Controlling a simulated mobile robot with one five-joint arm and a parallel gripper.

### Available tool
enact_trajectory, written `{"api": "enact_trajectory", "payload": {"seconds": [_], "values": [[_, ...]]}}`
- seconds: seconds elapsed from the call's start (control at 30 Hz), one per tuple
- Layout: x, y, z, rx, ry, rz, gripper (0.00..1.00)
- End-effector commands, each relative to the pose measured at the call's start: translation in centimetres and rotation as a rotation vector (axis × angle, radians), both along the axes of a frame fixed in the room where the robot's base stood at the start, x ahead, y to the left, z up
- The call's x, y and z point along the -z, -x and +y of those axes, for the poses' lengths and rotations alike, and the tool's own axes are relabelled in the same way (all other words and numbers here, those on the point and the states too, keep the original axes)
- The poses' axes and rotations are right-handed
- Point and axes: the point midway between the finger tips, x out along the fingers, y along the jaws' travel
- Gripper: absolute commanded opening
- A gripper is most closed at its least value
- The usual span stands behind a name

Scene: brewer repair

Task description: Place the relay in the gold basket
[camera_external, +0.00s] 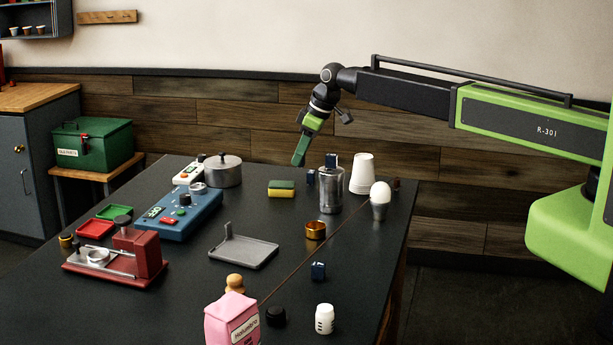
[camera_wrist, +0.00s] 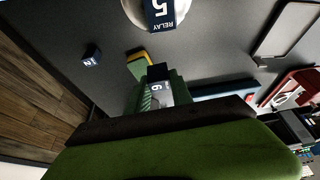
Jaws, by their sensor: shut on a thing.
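My gripper (camera_external: 301,158) hangs above the far part of the black table, up and left of the metal canister. In the wrist view, its green fingers (camera_wrist: 158,95) are shut on a dark blue relay (camera_wrist: 158,73) with a white label that seems to read 6. The outside view does not clearly show this relay. The gold basket (camera_external: 316,230) is a small, round cup on the table, nearer the outside camera than the canister. Other dark blue relays are on top of the canister (camera_external: 332,161), beside it (camera_external: 310,177), and on the table near the basket (camera_external: 318,271).
The metal canister (camera_external: 330,195) stands near the white cups (camera_external: 362,173) and a bulb (camera_external: 380,200). A yellow-green sponge (camera_external: 281,189) and grey tray (camera_external: 243,250) lie left of the basket. A pink carton (camera_external: 232,320) stands in front.

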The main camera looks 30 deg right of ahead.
Motion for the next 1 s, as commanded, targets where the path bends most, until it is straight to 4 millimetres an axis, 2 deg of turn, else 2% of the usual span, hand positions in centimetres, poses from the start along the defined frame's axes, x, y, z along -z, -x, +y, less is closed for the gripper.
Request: {"api": "enact_trajectory", "payload": {"seconds": [0.23, 0.33, 0.47, 0.6, 0.7, 0.83, 1.0], "values": [[0.0, 0.0, 0.0, 0.0, 0.0, 0.0, 0.0], [0.0, 1.1, 0.4, 0.0, 0.001, 0.001, 0.0], [-0.2, 5.3, 2.0, 0.007, 0.003, 0.001, 0.0], [-0.5, 11.4, 3.9, 0.023, 0.003, 0.001, 0.0], [-0.7, 15.1, 4.9, 0.035, 0.001, 0.002, 0.0], [-0.8, 18.1, 5.7, 0.046, 0.001, 0.0, 0.0], [-0.8, 18.9, 6.0, 0.052, 0.0, 0.0, 0.0]]}}
